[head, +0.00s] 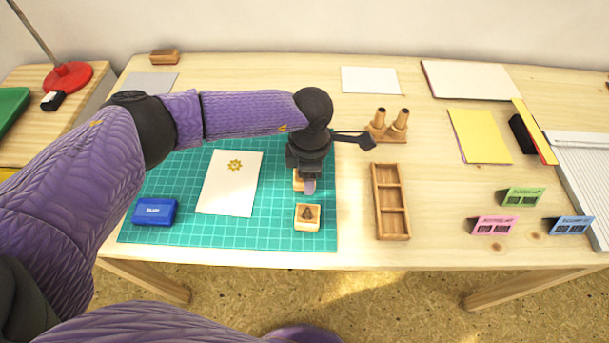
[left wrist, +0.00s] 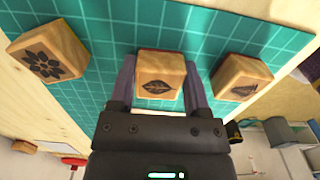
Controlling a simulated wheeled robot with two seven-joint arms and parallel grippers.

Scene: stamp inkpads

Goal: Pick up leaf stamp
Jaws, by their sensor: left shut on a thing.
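The leaf stamp (left wrist: 157,84) is a light wooden block with a dark leaf on its top face. It sits between the two fingers of my left gripper (left wrist: 159,76), which is shut on it. In the head view my left gripper (head: 305,183) points down over the green cutting mat (head: 280,238), and only a small edge of the leaf stamp (head: 297,181) shows beside the fingers. I cannot tell whether it touches the mat. A stamp with a tree mark (head: 308,222) stands nearer the front. In the left wrist view a flower stamp (left wrist: 48,52) is at the left and the tree stamp (left wrist: 241,82) at the right.
A white card (head: 225,195) with a gold mark and a blue inkpad (head: 155,212) lie on the mat. A wooden compartment tray (head: 391,237) stands right of it, with a wooden holder (head: 388,128) behind.

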